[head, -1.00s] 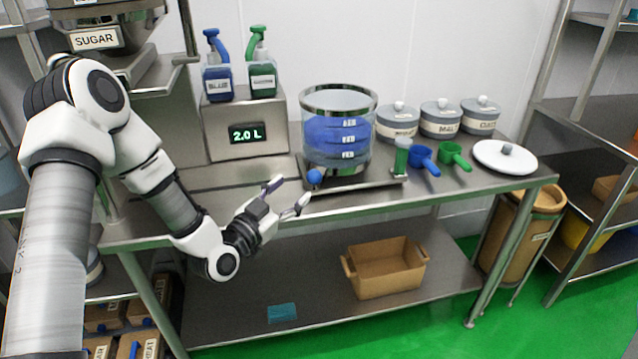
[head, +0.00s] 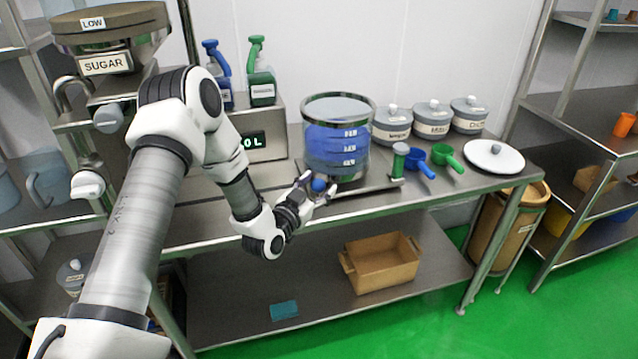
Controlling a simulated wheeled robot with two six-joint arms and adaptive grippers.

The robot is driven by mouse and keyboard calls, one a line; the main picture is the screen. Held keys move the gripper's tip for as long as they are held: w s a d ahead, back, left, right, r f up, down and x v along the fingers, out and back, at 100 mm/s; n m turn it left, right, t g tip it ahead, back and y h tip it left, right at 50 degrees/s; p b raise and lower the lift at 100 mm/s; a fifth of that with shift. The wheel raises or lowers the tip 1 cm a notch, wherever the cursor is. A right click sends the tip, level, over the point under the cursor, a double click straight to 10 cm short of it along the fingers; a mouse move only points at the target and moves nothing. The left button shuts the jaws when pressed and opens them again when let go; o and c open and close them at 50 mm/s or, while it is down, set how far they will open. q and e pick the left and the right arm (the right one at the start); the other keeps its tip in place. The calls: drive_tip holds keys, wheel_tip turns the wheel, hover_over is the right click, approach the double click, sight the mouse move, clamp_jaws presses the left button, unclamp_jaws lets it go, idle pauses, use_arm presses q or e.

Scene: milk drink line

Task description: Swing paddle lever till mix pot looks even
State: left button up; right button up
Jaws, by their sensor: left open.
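The mix pot (head: 337,138) is a clear cylinder with a metal rim, standing on a metal base on the bench. The paddle lever's blue knob (head: 318,185) is at the pot's front left. My left gripper (head: 317,190) is open with its fingers on either side of the knob; I cannot tell whether they touch it. My right gripper is not in view.
A display box (head: 270,135) with bottles stands left.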

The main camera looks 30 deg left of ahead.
use_arm(q)
drive_tip(key=shift+w, duration=0.25)
clamp_jaws()
